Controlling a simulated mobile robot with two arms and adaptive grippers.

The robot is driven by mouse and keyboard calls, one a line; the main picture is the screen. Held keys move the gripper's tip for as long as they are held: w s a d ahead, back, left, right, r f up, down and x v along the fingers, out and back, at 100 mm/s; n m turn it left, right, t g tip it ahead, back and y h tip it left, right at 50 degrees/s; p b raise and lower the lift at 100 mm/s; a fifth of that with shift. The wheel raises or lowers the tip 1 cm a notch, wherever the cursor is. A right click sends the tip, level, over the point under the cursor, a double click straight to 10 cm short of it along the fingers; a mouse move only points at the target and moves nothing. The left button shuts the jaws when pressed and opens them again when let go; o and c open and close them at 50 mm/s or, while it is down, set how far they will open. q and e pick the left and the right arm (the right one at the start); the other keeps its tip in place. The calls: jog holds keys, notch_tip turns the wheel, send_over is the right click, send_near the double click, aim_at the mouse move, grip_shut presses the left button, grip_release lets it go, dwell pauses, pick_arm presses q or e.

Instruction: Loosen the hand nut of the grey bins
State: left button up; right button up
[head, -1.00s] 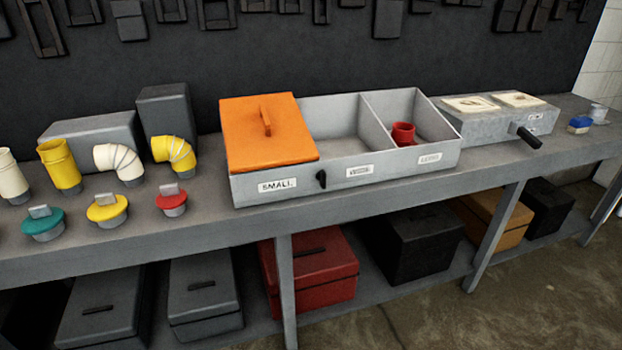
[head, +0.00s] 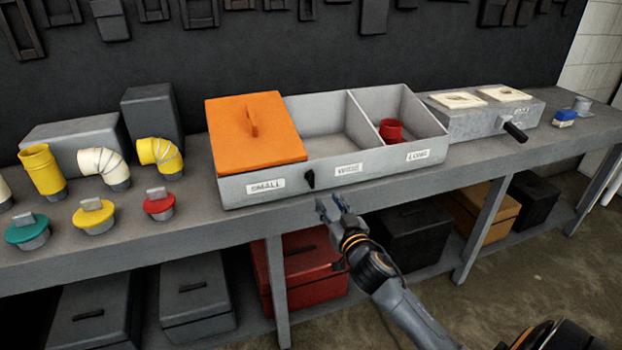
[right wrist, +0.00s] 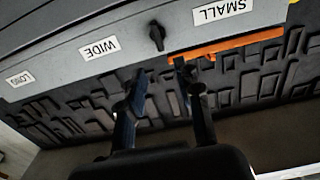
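The grey bins (head: 350,168) stand on the bench as one grey metal box with compartments labelled SMALL, WIDE and LONG. An orange lid (head: 255,135) with a handle covers the SMALL compartment. The black hand nut (head: 310,179) sits on the front wall between the SMALL and WIDE labels. It also shows in the right wrist view (right wrist: 157,36), beyond my fingers. My right gripper (head: 331,204) is in front of the bins, a little below and right of the hand nut. Its two fingers (right wrist: 160,78) are apart with nothing between them. My left gripper is not in view.
A red cup-like piece (head: 391,130) stands in the LONG compartment. Duct elbows and coloured caps (head: 93,216) stand on the bench at left. A grey metal box with a black handle (head: 514,132) stands at right. Lidded boxes (head: 298,262) fill the lower shelf.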

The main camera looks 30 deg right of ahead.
aim_at(313, 178)
jog(key=x, duration=1.1)
jog(key=shift+w+p, duration=0.1)
jog(key=shift+p, duration=0.3)
grip_shut()
